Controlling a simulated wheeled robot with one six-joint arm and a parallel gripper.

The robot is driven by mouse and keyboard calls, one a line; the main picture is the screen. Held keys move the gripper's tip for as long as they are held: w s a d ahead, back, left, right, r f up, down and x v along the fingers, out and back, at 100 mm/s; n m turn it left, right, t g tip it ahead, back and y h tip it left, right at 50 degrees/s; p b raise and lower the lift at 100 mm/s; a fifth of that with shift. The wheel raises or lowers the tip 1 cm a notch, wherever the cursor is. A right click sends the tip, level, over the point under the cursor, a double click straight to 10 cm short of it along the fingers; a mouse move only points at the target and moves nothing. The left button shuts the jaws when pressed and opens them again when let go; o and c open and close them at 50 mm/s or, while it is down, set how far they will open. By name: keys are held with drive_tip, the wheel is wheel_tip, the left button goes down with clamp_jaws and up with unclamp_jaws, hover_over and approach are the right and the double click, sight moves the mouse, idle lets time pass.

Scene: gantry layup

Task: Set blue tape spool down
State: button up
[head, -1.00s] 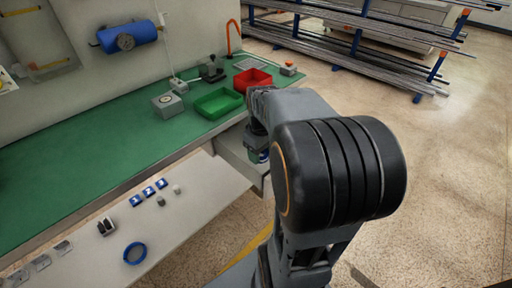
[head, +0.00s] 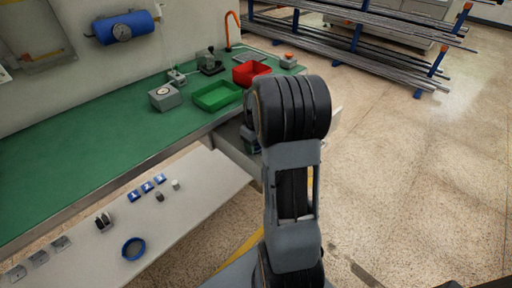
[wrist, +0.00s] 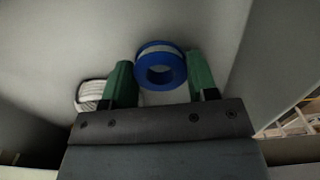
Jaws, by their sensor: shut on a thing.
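In the wrist view, the blue tape spool (wrist: 160,59), a blue ring with a whitish band and a central hole, sits between the two green fingers of my gripper (wrist: 161,82). My gripper is shut on it. A pale grey surface lies behind the spool; I cannot tell whether the spool touches it. In the head view my arm hides the spool and most of my gripper, which is by the open drawer (head: 222,146) under the green bench (head: 70,165).
Grey walls stand at both sides. In the head view, a blue ring (head: 124,250) and small blocks lie on a pale shelf (head: 190,212). Green (head: 217,103) and red (head: 250,80) bins stand on the bench.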

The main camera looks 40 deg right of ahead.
drive_tip(key=shift+f, duration=0.6)
drive_tip(key=shift+f, duration=0.25)
drive_tip(key=o, duration=0.9)
drive_tip(key=shift+r, duration=0.1)
